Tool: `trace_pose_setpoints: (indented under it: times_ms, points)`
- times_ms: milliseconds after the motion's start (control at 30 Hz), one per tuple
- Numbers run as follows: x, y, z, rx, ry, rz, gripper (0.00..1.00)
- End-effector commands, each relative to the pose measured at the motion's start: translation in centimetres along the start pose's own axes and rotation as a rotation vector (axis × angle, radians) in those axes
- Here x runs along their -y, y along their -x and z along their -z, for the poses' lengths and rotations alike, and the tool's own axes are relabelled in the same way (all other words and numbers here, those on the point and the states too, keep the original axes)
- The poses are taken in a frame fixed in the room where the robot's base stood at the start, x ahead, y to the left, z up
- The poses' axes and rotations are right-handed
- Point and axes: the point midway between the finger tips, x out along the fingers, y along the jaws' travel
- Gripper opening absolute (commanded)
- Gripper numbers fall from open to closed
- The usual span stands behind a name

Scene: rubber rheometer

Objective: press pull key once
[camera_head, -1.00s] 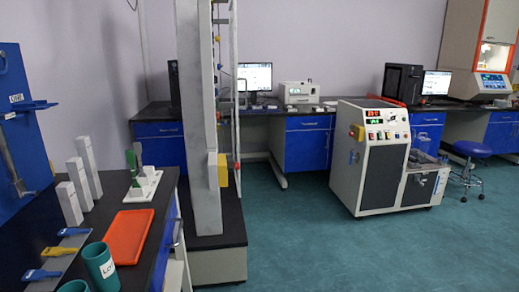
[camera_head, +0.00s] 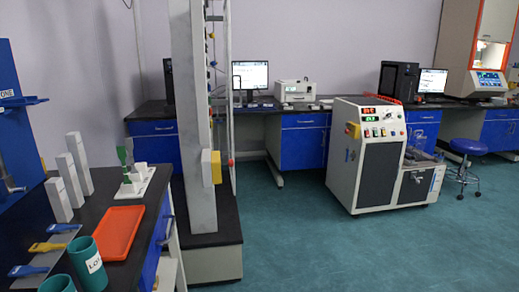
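I cannot make out a key marked pull in this view. The tall pale column machine (camera_head: 193,120) stands left of centre on a dark-topped base, with a small grey and yellow box (camera_head: 216,168) on its side. A beige floor machine (camera_head: 343,158) on the right has a front panel (camera_head: 382,124) with red and green number displays and several small coloured buttons or switches, too small to read. A device with an orange-framed window and a blue screen (camera_head: 487,80) stands at the far right back. My gripper is not in view.
A black bench (camera_head: 136,212) at left holds an orange tray (camera_head: 118,232), green cups (camera_head: 87,262), white blocks (camera_head: 57,200) and a white stand. A blue machine stands at the left edge. A blue stool (camera_head: 468,147) is at right. Green floor (camera_head: 290,230) is clear at centre.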

Motion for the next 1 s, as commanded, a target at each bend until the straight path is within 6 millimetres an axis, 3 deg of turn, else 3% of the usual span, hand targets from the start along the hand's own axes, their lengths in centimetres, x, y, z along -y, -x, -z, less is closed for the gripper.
trace_pose_setpoints:
  times_ms: [900,1000]
  points:
    - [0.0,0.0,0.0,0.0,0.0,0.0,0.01]
    - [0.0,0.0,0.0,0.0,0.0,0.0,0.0]
